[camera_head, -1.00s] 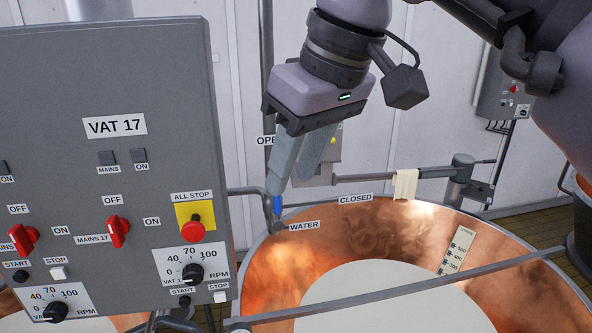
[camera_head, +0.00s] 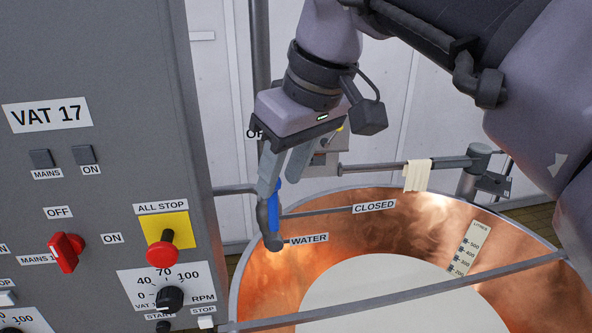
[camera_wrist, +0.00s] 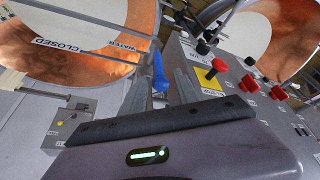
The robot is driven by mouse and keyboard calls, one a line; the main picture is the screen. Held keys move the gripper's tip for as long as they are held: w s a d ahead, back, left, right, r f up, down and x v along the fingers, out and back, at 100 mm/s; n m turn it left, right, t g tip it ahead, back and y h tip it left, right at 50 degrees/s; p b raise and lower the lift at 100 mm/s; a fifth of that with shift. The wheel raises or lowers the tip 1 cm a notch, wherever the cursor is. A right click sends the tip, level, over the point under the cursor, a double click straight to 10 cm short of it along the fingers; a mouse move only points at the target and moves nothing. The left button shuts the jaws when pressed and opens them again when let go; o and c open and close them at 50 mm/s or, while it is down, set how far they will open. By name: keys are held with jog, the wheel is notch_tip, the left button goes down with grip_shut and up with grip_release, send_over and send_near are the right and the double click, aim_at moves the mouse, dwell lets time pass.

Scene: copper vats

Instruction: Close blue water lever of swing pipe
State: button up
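The blue water lever (camera_head: 273,207) stands roughly upright at the near left rim of the copper vat, on the grey swing pipe fitting (camera_head: 269,237) beside the WATER label (camera_head: 309,239). The CLOSED label (camera_head: 374,206) is to its right; the OPEN label is mostly hidden behind my gripper. My gripper (camera_head: 281,185) points down at the lever's upper end. Its two fingers are apart. In the wrist view the blue lever (camera_wrist: 159,73) shows between the fingertips of my gripper (camera_wrist: 158,82); I cannot tell whether either finger touches it.
The grey VAT 17 panel (camera_head: 105,150) with its red ALL STOP button (camera_head: 163,250) stands close at the left. The copper vat (camera_head: 400,225) holds white liquid. A rail (camera_head: 400,290) crosses its front. A cloth (camera_head: 417,175) hangs on a pipe behind.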

aim_at(269, 211)
jog(key=b+x, duration=0.1)
jog(key=x, duration=0.8)
jog(key=shift+w+f+b, duration=0.15)
jog(key=shift+w+b, duration=0.05)
jog(key=shift+b, duration=0.2)
grip_shut()
dwell(0.8)
